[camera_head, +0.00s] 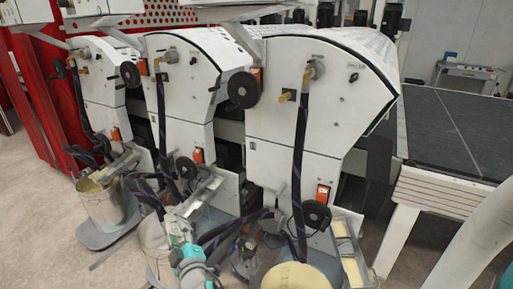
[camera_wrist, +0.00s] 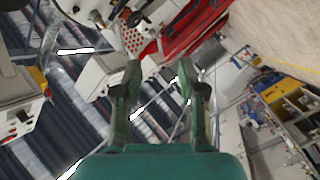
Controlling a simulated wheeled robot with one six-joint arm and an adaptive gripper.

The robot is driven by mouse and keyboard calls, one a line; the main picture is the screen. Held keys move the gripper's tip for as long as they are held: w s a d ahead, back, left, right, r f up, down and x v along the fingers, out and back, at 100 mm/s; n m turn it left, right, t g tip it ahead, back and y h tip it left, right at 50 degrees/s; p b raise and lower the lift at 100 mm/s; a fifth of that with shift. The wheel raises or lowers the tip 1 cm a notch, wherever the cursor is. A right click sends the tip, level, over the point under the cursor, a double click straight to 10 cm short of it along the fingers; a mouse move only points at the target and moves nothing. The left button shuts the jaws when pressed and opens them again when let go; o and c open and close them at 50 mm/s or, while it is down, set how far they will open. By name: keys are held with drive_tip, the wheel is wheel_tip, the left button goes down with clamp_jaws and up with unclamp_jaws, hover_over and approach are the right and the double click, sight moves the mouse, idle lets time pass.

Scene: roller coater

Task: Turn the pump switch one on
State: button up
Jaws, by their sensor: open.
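Several white roller coater units stand in a row in the head view. Small orange switch boxes sit low on their end panels: one on the nearest unit (camera_head: 323,192), one on the middle unit (camera_head: 198,155) and one on the far unit (camera_head: 115,134). Which of them is pump switch one I cannot tell. My gripper shows in the wrist view (camera_wrist: 159,68), with two dark green fingers spread apart and nothing between them. In the head view my teal wrist is low at the centre, in front of the middle unit and apart from the switches.
Black handwheels (camera_head: 243,89) and dark hoses (camera_head: 301,130) stick out from the panels. Metal buckets (camera_head: 107,203) stand on the floor below. A grey conveyor (camera_head: 450,130) is at right. Open floor lies at lower left.

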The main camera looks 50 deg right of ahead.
drive_tip(key=w+d+r+m+g+h, duration=0.1)
drive_tip(key=w+d+r+m+h, duration=0.2)
drive_tip(key=r, duration=0.9)
drive_tip(key=w+d+r+m+g+h, duration=0.1)
drive_tip(key=w+d+r+g+h, duration=0.25)
drive_tip(key=r, duration=0.75)
drive_tip(key=w+d+r+m+h, duration=0.15)
drive_tip(key=w+d+r, duration=0.3)
drive_tip(key=r, duration=0.75)
drive_tip(key=s+d+r+m+g+h, duration=0.1)
drive_tip(key=s+d+r+m+g, duration=0.15)
drive_tip(key=s+r, duration=0.65)
drive_tip(key=s+d+r+m+g+h, duration=0.1)
drive_tip(key=s+d+r+m+g, duration=0.2)
drive_tip(key=r, duration=1.2)
drive_tip(key=s+d+r+m+g+h, duration=0.1)
drive_tip(key=s+r+m+g, duration=0.25)
drive_tip(key=s+r, duration=0.6)
drive_tip(key=w+d+r, duration=0.2)
drive_tip(key=w+d, duration=0.2)
drive_tip(key=d, duration=0.6)
drive_tip(key=shift+d, duration=0.15)
drive_tip(key=shift+c, duration=0.3)
clamp_jaws()
